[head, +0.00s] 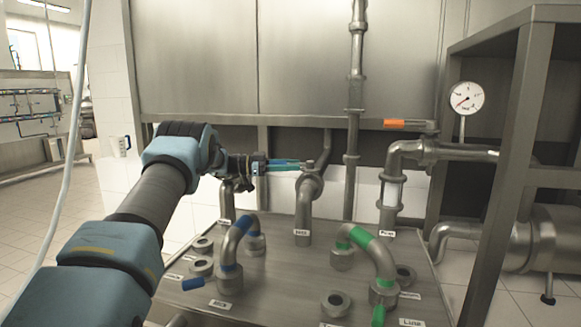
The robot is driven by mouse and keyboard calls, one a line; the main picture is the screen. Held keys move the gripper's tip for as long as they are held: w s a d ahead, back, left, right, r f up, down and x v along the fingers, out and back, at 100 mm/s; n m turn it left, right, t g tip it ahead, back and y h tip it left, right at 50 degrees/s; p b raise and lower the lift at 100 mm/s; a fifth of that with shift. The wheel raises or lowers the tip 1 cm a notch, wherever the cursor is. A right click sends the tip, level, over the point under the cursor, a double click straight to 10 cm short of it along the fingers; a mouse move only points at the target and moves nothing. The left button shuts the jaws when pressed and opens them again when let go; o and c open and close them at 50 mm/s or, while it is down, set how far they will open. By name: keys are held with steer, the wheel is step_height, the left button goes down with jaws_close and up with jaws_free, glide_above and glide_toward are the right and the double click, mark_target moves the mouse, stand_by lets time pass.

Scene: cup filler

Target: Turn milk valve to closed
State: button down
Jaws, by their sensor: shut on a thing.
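My gripper (297,165) has teal fingers and reaches in from the left in the head view. It is shut on the handle of a valve (311,186), at the top of the middle steel pipe behind the panel of ports. The fingers lie about level, pointing right, and cover most of the handle. The label (302,233) below this pipe is too small to read surely, so I cannot confirm which valve it is. A second valve with an orange handle (402,124) sits on the right pipe; its handle lies level.
The metal panel (262,292) carries a blue-banded bend (237,238), a green-banded bend (371,248) and several open ports. A steel frame post (514,150) and a round gauge (467,98) stand at right. A tall vertical pipe (354,90) rises just behind the gripper.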

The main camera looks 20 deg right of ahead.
steer(key=shift+w+d+r+m+g, duration=0.1)
steer(key=shift+m+g, duration=0.2)
steer(key=c, duration=0.6)
jaws_free()
step_height(320, 180, up, 10)
steer(key=shift+f+b, duration=0.1)
steer(key=shift+b, duration=0.9)
